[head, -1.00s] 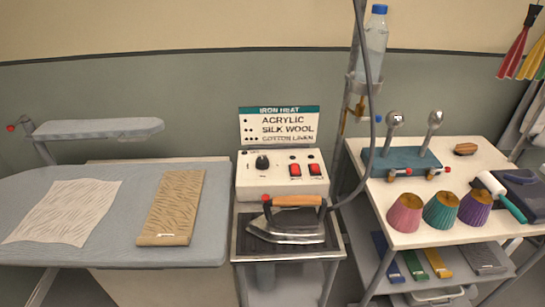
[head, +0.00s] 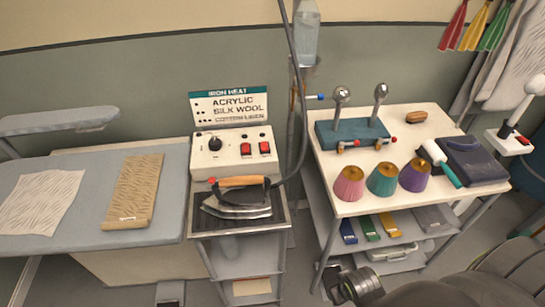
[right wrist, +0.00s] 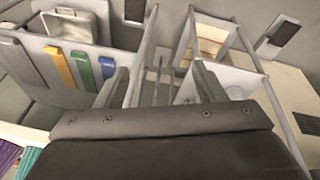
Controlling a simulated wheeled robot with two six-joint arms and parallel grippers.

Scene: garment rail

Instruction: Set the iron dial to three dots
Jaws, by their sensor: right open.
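The iron dial (head: 215,143) is a black knob on the front panel of a cream control box (head: 232,163). Its setting is too small to read. A sign (head: 229,104) above the box reads IRON HEAT, with rows of dots beside acrylic, silk wool and cotton linen. The iron (head: 238,203), with a wooden handle, rests on the dark plate below the box. My right gripper (head: 345,285) is low at the bottom of the head view, well away from the dial. Its two fingers stand apart and empty in the right wrist view (right wrist: 160,82). My left gripper is out of view.
The iron's cable (head: 295,85) rises beside the box. The ironing board (head: 85,225) with two cloths is at left. A white cart (head: 345,207) with lampshades and a steam fixture is at right.

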